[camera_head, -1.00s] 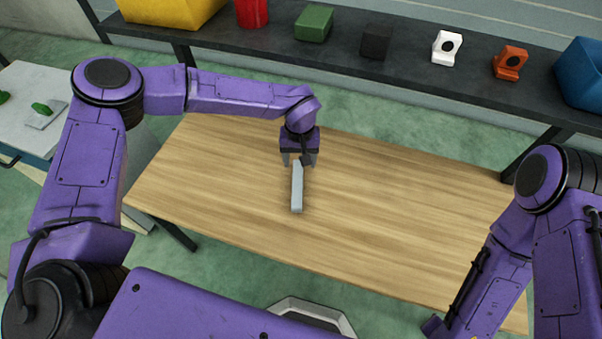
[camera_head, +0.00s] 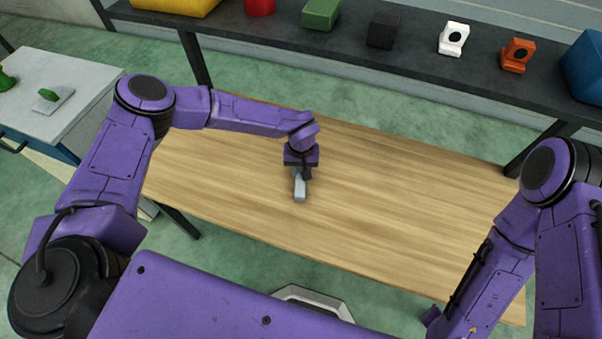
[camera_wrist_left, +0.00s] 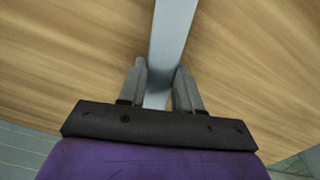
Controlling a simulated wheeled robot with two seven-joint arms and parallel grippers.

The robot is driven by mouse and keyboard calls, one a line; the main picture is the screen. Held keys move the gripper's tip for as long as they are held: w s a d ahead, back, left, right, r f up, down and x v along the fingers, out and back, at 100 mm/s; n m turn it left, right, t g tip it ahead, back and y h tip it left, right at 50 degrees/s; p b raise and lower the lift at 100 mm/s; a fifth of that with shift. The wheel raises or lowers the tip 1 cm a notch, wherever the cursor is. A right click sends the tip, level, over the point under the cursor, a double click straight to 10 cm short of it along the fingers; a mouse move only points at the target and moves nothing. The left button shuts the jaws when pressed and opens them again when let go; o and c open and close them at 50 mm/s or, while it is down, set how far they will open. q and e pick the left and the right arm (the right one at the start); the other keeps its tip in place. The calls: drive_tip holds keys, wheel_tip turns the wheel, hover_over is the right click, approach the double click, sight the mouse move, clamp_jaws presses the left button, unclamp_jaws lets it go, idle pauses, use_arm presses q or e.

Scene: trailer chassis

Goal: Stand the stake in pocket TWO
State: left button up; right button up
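The stake is a plain grey bar (camera_head: 300,188) lying on the wooden table, its long side running toward my body. My left gripper (camera_head: 301,172) is down at its far end, and the wrist hides that end from the head. In the left wrist view the stake (camera_wrist_left: 171,35) runs between the two fingers (camera_wrist_left: 159,85), which sit close against its sides with no clear gap. The stake still appears to rest on the table. My right arm is at the right, but its gripper is not seen. No trailer chassis or pocket is in view.
The wooden table (camera_head: 400,210) is otherwise bare. Behind it a dark shelf (camera_head: 420,55) holds a green block (camera_head: 321,14), a black block (camera_head: 385,31), white (camera_head: 453,38) and orange (camera_head: 517,55) parts, and bins. A pale side table (camera_head: 70,75) stands at left.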

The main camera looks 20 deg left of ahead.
use_arm(q)
clamp_jaws()
